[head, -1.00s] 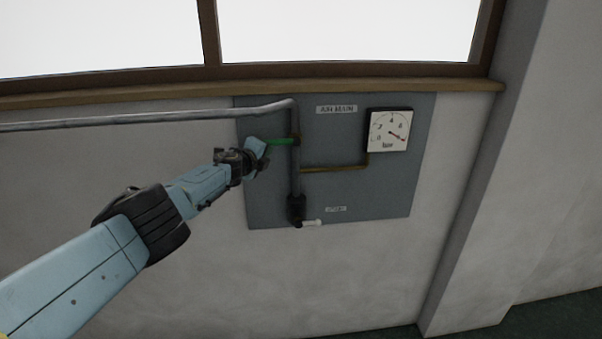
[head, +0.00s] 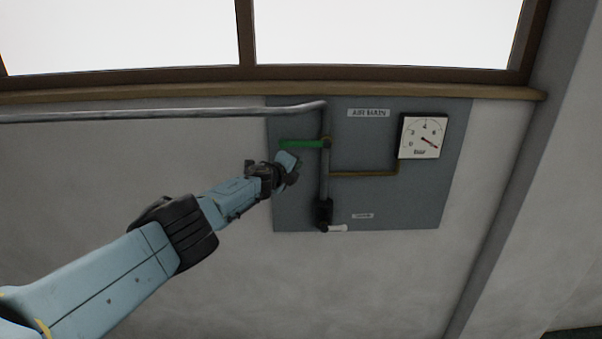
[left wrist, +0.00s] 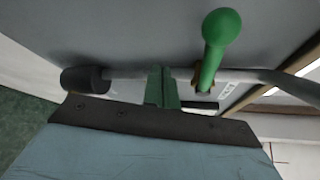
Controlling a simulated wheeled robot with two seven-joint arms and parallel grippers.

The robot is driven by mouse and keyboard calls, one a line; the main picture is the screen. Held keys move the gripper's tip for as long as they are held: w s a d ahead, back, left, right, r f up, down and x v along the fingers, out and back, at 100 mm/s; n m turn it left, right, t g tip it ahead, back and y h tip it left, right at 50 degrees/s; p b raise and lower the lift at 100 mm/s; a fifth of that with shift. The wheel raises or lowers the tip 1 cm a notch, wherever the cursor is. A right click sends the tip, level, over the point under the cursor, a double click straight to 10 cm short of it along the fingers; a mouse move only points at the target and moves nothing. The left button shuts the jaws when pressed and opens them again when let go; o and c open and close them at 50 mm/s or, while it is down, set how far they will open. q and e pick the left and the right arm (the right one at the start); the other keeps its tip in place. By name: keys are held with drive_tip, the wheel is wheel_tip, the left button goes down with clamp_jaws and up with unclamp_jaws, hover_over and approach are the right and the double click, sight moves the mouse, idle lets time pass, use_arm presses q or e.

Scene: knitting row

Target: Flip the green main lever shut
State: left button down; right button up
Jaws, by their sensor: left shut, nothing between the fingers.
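The green main lever (head: 302,144) sticks out level to the left from the vertical pipe on the grey panel. In the left wrist view its rounded green handle (left wrist: 220,38) stands to the right of the fingers. My left gripper (head: 297,164) is just below the lever, left of the pipe. Its fingers (left wrist: 162,88) are shut with nothing between them. A gap shows between fingers and handle in the wrist view; I cannot tell whether any part touches. My right gripper is not in view.
A wooden window sill (head: 180,93) runs above.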

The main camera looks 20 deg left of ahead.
use_arm(q)
drive_tip(key=s+d+r+p, duration=0.3)
drive_tip(key=s+r+p, duration=0.2)
drive_tip(key=s+p, duration=0.2)
drive_tip(key=shift+s+d+p, duration=0.3)
drive_tip(key=shift+s+p, duration=0.05)
drive_tip(key=shift+s, duration=0.05)
idle(0.3)
idle(0.4)
